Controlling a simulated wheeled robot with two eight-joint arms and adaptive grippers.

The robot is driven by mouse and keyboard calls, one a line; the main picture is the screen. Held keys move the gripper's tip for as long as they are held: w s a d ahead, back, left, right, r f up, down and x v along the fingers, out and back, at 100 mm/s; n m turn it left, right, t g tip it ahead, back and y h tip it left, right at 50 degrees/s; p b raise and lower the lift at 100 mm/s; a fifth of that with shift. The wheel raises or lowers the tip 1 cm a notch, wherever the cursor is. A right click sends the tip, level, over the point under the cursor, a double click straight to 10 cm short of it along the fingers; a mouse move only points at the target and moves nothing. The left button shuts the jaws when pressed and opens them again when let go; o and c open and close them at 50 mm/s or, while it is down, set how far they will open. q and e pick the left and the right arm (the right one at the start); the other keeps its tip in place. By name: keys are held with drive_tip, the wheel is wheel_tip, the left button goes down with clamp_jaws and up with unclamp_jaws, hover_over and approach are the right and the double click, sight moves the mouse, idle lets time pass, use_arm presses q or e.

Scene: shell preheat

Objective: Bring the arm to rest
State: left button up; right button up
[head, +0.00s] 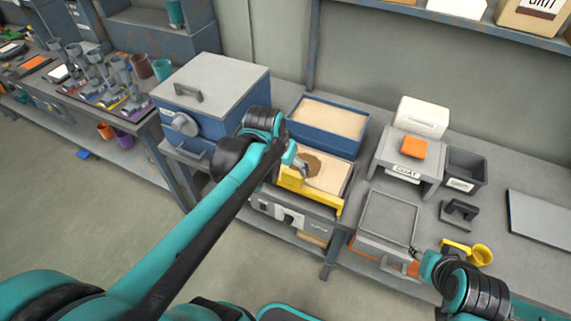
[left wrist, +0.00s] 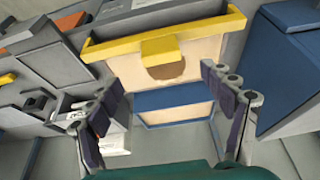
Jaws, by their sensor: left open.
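My left arm reaches in from the left in the head view. Its gripper (head: 297,168) hangs over the near part of a yellow-fronted sand box, partly hidden by my wrist. In the left wrist view my left gripper (left wrist: 160,82) has its two fingers wide apart with nothing between them. The sand box (left wrist: 190,30) shows beyond the fingers, with a yellow edge and a yellow block on it. My right wrist is at the lower right in the head view; its gripper (head: 413,262) is small and dark beside the grey tray, and its jaws are unclear.
A blue sand bin (head: 329,125) stands behind the sand box. A blue lidded box (head: 210,95) is close left of my left wrist. A grey stand (head: 410,160) bearing an orange block, a grey tray (head: 388,218) and a yellow cup (head: 481,255) are at right.

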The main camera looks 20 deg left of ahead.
idle(0.5)
use_arm(q)
drive_tip(key=s+d+t, duration=0.2)
drive_tip(key=s+d, duration=0.1)
drive_tip(key=s, duration=0.7)
drive_tip(key=shift+s+d+f+t, duration=0.2)
drive_tip(key=shift+s+d+t, duration=0.1)
drive_tip(key=shift+t, duration=0.1)
